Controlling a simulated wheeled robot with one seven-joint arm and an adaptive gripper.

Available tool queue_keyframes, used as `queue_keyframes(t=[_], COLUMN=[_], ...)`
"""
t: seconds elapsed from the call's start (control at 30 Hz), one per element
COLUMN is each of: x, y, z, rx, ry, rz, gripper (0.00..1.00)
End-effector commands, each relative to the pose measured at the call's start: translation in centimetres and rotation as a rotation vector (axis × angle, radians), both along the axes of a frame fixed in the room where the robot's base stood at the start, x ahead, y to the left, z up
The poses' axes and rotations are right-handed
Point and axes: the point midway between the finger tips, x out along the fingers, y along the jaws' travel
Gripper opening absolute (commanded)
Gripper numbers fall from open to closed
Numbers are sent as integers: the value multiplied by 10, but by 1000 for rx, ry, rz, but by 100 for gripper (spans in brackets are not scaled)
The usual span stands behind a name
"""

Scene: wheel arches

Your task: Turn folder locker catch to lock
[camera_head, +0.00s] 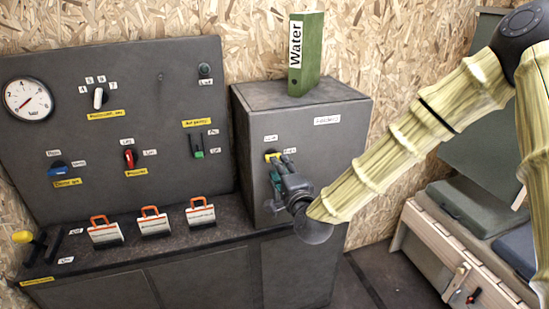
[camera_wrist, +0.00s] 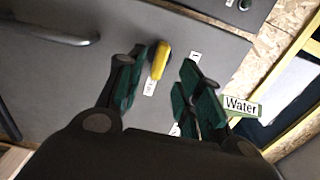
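The folder locker (camera_head: 300,112) is a dark grey box at the right end of the bench. Its yellow catch (camera_head: 271,155) is on the front face, with two small white labels by it. In the wrist view the yellow catch (camera_wrist: 160,61) lies in the gap between my fingertips, closer to the left finger. My gripper (camera_head: 278,168) is at the locker front, just below and right of the catch in the head view. The fingers are apart, with green pads, and hold nothing. I cannot tell whether a finger touches the catch. My fingers partly cover the catch in the head view.
A green folder marked "Water" (camera_head: 306,60) stands on the locker top. Left is a grey panel (camera_head: 70,110) with a gauge and several switches. Several orange-handled items (camera_head: 153,221) stand on the bench. A pale chest (camera_head: 455,240) is at right.

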Motion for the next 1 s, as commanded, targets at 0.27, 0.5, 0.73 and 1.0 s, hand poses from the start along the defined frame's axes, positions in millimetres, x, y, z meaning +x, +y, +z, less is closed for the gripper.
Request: queue_keyframes(t=[0.27, 0.5, 0.73, 1.0], x=[37, 48, 49, 49], y=[12, 16, 16, 16], z=[1, -1, -1, -1], rx=[-2, -1, -1, 0], ry=[-1, 2, 2, 1], rz=[-1, 0, 0, 0], gripper=[36, 36, 36, 0])
